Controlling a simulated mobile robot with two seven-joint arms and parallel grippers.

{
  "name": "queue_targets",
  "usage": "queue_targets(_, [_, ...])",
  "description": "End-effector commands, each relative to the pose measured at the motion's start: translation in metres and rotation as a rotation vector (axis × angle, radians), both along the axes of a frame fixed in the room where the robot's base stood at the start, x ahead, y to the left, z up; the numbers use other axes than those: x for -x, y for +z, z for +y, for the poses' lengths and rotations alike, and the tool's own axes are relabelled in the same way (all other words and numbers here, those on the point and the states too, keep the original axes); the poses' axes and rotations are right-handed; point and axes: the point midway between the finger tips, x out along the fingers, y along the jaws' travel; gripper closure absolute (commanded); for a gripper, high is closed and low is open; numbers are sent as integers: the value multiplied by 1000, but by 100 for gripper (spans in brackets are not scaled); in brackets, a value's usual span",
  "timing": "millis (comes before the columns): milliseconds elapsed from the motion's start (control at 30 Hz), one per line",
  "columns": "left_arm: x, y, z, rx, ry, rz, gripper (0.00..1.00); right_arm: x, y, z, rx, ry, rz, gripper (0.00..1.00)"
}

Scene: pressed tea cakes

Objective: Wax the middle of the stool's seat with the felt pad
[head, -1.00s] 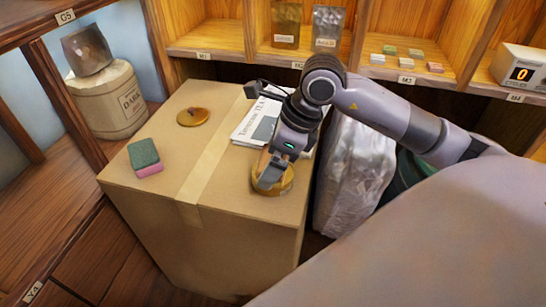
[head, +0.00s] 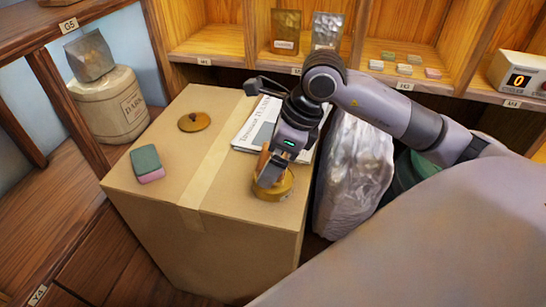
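My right gripper (head: 268,176) reaches down over a round, shallow golden tin (head: 275,194) on the right front of a cardboard box (head: 230,215). Its fingers cover part of the tin's inside. A tan-brown patch shows at the fingers, but I cannot tell whether it is a held felt pad or part of the gripper. A round brass-coloured lid (head: 194,121) lies flat on the box. A green-and-pink block (head: 147,163) lies near the box's left edge. I cannot make out the stool or its seat. My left gripper is not in view.
A newspaper (head: 250,130) lies behind my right gripper. A silvery wrapped bag (head: 355,170) stands right of the box. A sack (head: 112,105) stands back left. The box's middle is clear.

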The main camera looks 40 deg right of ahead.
Motion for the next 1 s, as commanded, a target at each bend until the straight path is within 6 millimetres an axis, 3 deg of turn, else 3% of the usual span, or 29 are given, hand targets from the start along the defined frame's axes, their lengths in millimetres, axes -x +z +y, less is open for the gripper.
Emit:
queue_targets(500, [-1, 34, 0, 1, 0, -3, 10, 0, 45, 0, 1, 0, -2, 30])
queue_targets(1000, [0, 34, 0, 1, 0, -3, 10, 0, 46, 0, 0, 1, -2, 30])
